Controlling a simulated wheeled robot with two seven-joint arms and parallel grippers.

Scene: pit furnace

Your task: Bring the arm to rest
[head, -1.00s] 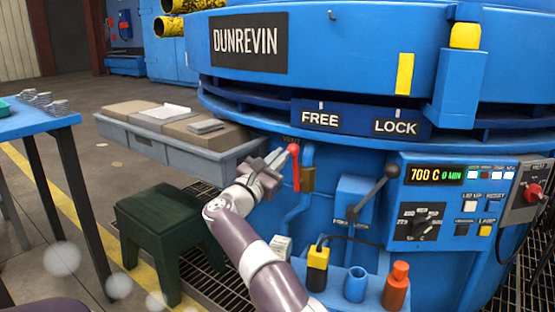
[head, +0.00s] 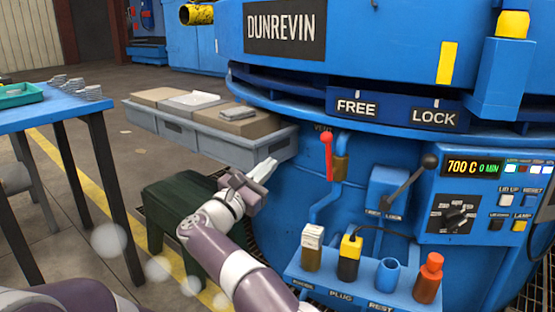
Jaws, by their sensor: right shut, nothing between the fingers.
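My right arm comes in from the bottom, and its gripper (head: 264,170) is shut and empty. It hovers in front of the furnace (head: 310,190), left of and below the red-handled vent lever (head: 327,153), apart from it. The lever's red handle points up above a brass valve body. The gripper overlaps the lower right end of the grey tray shelf (head: 190,135) in the picture. A purple part of my left arm shows at the bottom left edge; its gripper is out of frame.
A dark green stool (head: 180,200) stands behind my right arm. A blue table (head: 50,108) is at the left. A holder (head: 345,285) with plugs and an orange bottle (head: 429,275) is at lower right. A black-knobbed lever (head: 410,180) and control panel (head: 470,195) are further right.

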